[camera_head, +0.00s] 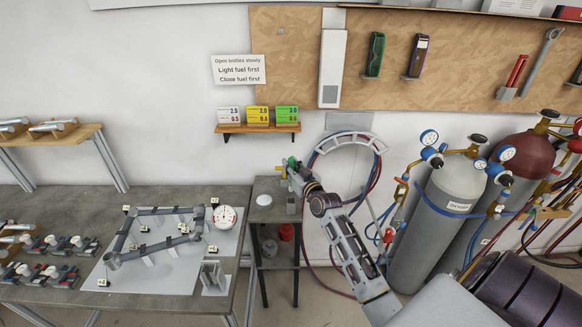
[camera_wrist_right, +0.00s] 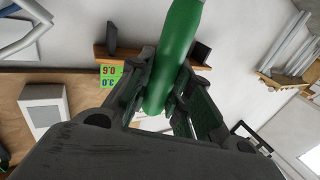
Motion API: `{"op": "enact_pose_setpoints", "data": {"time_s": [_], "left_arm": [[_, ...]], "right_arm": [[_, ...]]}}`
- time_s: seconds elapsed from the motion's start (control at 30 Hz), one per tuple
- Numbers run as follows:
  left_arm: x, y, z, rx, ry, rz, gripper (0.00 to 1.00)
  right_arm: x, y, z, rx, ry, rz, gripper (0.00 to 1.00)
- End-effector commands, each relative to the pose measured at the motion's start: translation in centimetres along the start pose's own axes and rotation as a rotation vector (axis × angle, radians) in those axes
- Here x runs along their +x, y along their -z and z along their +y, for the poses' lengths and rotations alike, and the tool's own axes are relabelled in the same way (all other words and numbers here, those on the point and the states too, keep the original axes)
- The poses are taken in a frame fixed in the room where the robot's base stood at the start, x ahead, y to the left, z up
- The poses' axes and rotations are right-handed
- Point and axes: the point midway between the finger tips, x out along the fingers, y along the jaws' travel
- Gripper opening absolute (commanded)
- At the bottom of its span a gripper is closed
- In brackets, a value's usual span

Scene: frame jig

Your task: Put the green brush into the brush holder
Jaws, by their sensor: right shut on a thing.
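My right gripper (camera_head: 294,170) is shut on the green brush (camera_head: 291,162), above the small side table. In the wrist view the brush's smooth green handle (camera_wrist_right: 174,50) sits between the two fingers (camera_wrist_right: 165,95); its bristles cannot be made out. A small grey upright container (camera_head: 291,205), which looks like the brush holder, stands on the side table below the gripper. The brush is above and apart from it. The container's opening is too small to see clearly. My left gripper is not in view.
The side table (camera_head: 268,214) also bears a white round dish (camera_head: 264,200). A hose ring (camera_head: 352,138) hangs close behind my right arm. Gas cylinders (camera_head: 440,215) stand to the right. The workbench (camera_head: 60,205) with a tube frame and a gauge (camera_head: 224,217) is to the left.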

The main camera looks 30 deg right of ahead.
Motion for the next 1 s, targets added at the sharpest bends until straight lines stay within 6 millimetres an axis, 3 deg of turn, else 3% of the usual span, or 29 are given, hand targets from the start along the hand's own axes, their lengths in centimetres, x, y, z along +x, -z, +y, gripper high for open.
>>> {"op": "enact_pose_setpoints", "data": {"time_s": [0.5,1.0], "left_arm": [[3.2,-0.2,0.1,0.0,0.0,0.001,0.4],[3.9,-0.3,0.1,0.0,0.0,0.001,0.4]], "right_arm": [[0.0,-3.3,0.0,0.001,0.0,0.0,0.0],[0.0,-4.0,0.0,-0.001,0.0,0.001,0.0]]}}
